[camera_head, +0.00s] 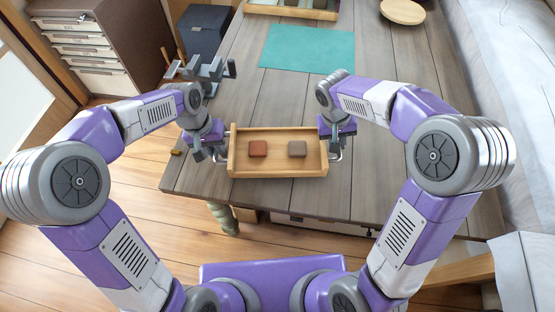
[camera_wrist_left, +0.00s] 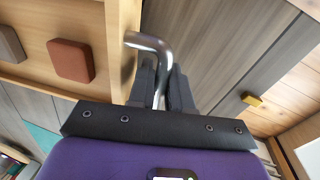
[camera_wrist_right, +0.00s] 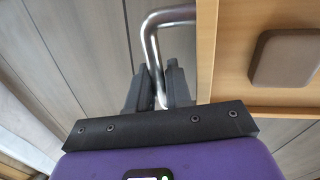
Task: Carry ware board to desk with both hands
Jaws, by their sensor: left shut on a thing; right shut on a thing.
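The ware board (camera_head: 278,172) is a light wooden tray with low walls and a bent metal handle at each end. A reddish-brown block (camera_head: 258,149) and a grey-brown block (camera_head: 297,149) lie in it, apart. The board looks about level over the near part of the grey plank desk (camera_head: 400,65); I cannot tell whether it touches the top. My left gripper (camera_wrist_left: 162,88) is shut on the left metal handle (camera_wrist_left: 148,40). My right gripper (camera_wrist_right: 158,88) is shut on the right metal handle (camera_wrist_right: 150,40). Both grippers are beside the board's ends in the head view.
A teal mat (camera_head: 308,47) lies farther back on the desk, with bare planks before it. Another wooden tray (camera_head: 290,10) and a round wooden board (camera_head: 402,11) are at the back. A grey fixture (camera_head: 205,72) stands at the left edge. A drawer cabinet (camera_head: 95,50) stands left.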

